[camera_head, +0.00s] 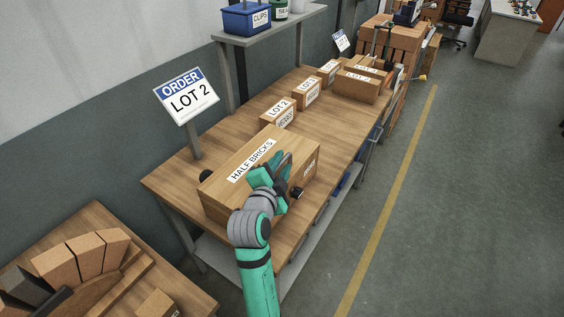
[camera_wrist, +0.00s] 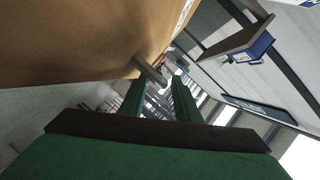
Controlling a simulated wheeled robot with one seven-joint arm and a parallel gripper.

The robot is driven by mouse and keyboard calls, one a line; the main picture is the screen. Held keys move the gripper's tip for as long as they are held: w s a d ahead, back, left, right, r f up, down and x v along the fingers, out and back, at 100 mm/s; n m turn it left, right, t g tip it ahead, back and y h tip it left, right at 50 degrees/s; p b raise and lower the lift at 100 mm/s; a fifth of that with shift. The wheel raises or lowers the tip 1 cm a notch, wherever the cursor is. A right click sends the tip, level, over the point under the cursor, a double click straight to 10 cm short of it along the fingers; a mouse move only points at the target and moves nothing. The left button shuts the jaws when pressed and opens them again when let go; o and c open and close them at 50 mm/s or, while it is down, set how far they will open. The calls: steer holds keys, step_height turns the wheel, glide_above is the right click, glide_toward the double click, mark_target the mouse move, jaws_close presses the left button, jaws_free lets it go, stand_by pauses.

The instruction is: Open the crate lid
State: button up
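The wooden crate (camera_head: 225,190) labelled HALF BRICKS stands on the near end of the workbench. Its lid (camera_head: 240,160) looks shut, lying flat on top. My gripper (camera_head: 284,166) is at the crate's right side, partly hiding it. In the wrist view, my gripper (camera_wrist: 160,92) has its two green fingers apart with a gap between them. A grey bar (camera_wrist: 150,70) sticks out from the brown crate surface (camera_wrist: 85,40) close to the fingertips. I cannot tell whether the fingers touch it.
A LOT 2 order sign (camera_head: 187,97) stands behind the crate. Several smaller labelled boxes (camera_head: 357,88) sit farther along the bench (camera_head: 325,135). A shelf (camera_head: 275,30) with a blue bin (camera_head: 246,18) hangs above. The floor (camera_head: 460,200) to the right is clear.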

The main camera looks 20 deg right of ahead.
steer(key=shift+x, duration=0.8)
steer(key=shift+c, duration=0.5)
steer(key=shift+a, duration=0.1)
jaws_close()
